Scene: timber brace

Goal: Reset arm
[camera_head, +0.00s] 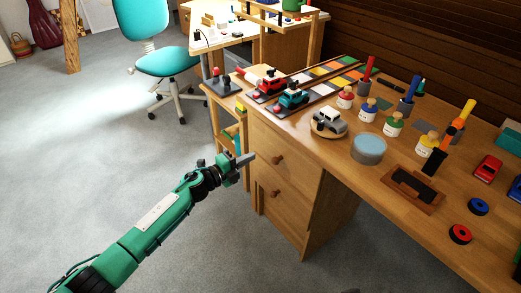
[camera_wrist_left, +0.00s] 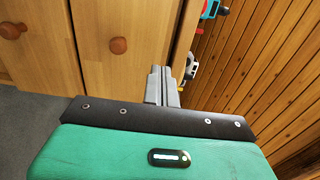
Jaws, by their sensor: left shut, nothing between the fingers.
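My left arm reaches in from the lower left in the head view, and its gripper (camera_head: 246,158) hangs over the floor just in front of the wooden drawer cabinet (camera_head: 290,215). The left gripper is shut and empty. In the left wrist view its fingers (camera_wrist_left: 162,84) are together, with drawer fronts and a round knob (camera_wrist_left: 119,46) beyond them. Whether the fingers touch the cabinet cannot be told. My right gripper is not in view.
The wooden workbench (camera_head: 330,158) right of the gripper carries toy cars, paint bottles, a grey round tin (camera_head: 369,149) and a dark pad in a wooden frame (camera_head: 412,188). A teal chair (camera_head: 166,60) stands behind. The grey floor (camera_head: 90,140) at left is clear.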

